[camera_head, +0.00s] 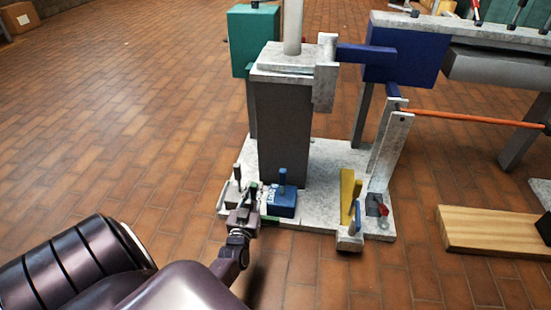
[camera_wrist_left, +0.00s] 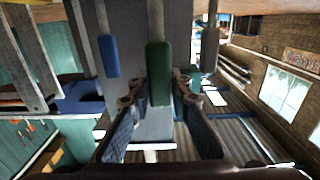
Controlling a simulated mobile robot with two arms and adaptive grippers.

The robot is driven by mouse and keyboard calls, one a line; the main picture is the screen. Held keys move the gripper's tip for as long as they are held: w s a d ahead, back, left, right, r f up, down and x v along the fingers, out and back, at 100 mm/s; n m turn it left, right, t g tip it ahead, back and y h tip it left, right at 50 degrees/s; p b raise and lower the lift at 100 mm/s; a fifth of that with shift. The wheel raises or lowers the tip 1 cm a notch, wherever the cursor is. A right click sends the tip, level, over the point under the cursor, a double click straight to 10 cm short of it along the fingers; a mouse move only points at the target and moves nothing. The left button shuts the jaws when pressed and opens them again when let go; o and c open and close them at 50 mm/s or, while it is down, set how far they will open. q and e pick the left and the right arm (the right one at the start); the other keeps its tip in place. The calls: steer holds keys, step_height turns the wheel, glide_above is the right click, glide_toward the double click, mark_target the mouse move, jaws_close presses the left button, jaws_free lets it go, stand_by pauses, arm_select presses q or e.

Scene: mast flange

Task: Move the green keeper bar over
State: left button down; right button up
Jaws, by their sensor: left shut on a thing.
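The green keeper bar shows in the left wrist view as a green upright grip (camera_wrist_left: 158,75) between the finger pads. In the head view only a small bit of green (camera_head: 252,187) shows at the fingertips; the gripper hides most of it. My left gripper (camera_head: 249,192) is shut on this green grip, low over the front left of the pale base plate (camera_head: 318,160). The left gripper (camera_wrist_left: 158,100) also fills the lower middle of the wrist view. My right gripper is not in view.
A blue block with an upright handle (camera_head: 282,200) stands just right of the gripper. A grey post (camera_head: 240,172) is close on its left. The dark grey mast column (camera_head: 288,130) rises behind.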

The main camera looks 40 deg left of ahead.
arm_select(q)
steer(key=shift+s+a, duration=0.4)
steer(key=shift+a, duration=0.25)
steer(key=shift+s+a, duration=0.35)
steer(key=shift+a, duration=0.3)
steer(key=shift+s+a, duration=0.4)
steer(key=shift+a, duration=0.25)
steer(key=c, duration=1.8)
jaws_free()
steer(key=shift+s+a, duration=0.1)
steer(key=shift+o, duration=0.2)
steer(key=v, duration=1.2)
